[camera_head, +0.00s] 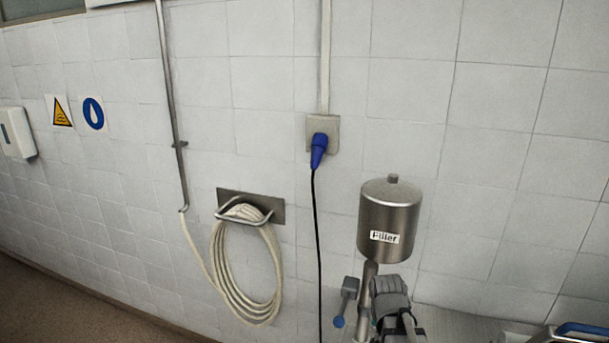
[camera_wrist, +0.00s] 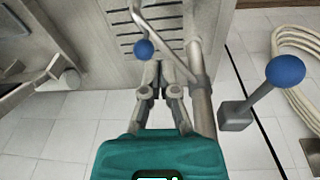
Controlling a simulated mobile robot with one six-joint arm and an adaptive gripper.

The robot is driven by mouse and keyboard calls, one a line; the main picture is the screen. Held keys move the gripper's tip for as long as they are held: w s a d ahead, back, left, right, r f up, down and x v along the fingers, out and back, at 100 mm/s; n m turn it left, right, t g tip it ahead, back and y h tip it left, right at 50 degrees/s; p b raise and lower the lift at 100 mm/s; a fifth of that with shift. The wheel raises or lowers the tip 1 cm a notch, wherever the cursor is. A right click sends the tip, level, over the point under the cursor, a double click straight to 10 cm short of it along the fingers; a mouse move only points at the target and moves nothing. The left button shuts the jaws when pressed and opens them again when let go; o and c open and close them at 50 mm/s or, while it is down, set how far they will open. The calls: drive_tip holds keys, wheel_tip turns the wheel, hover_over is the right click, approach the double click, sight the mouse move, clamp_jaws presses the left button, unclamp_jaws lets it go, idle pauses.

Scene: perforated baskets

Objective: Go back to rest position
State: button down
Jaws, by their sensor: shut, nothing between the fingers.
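My gripper (camera_wrist: 161,74) shows in the wrist view, with its teal body at the bottom and its fingers pointing up the picture. The fingers are shut with nothing between them. They are in front of a slotted metal surface (camera_wrist: 150,20), beside a metal pipe (camera_wrist: 200,100). I cannot tell the gap between the fingertips and the metal parts. In the head view, a grey jointed shape below the filler may be part of my arm. The fingertips cannot be made out there.
A steel filler canister (camera_head: 388,222) stands at the right. A blue-knobbed lever (camera_wrist: 285,70) is right of my gripper, and another blue knob (camera_wrist: 144,48) is near the fingertips. A coiled hose (camera_head: 240,275) and a blue plug (camera_head: 318,150) with a black cable are on the tiled wall.

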drive_tip(key=s+a+n+y, duration=0.1)
drive_tip(key=s+a+n, duration=0.1)
drive_tip(key=a+n, duration=0.2)
drive_tip(key=s+f+g+b, duration=0.1)
drive_tip(key=s+f+b, duration=0.2)
drive_tip(key=f+b, duration=1.6)
drive_tip(key=shift+s+f+n, duration=0.15)
drive_tip(key=shift+f+n, duration=0.05)
drive_tip(key=shift+n, duration=0.2)
